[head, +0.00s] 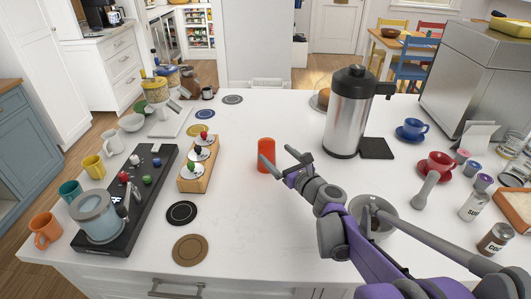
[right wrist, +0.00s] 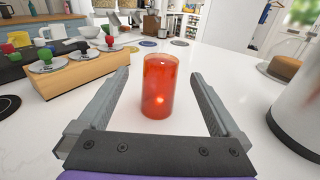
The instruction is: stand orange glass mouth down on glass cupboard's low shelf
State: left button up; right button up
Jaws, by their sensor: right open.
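The orange glass (head: 266,150) is a red-orange translucent cylinder standing on the white counter, near its middle. It also shows in the right wrist view (right wrist: 160,88), at the centre between the finger tips. I cannot tell which end is its mouth. My right gripper (head: 275,153) is open, reaching in from the right just beside the glass; its two fingers (right wrist: 160,75) are spread either side of the glass, with gaps on both sides. My left gripper is not in view. I cannot make out the glass cupboard in these views.
A steel urn (head: 349,110) stands right and behind. A bowl (head: 373,215) sits under my right arm. Cups and jars stand right.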

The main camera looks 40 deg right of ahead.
aim_at(271, 149)
jog(key=w, duration=0.4)
jog(key=w+d+f, duration=0.1)
jog(key=w, duration=0.2)
jog(key=shift+r, duration=0.1)
grip_shut()
dwell(0.4)
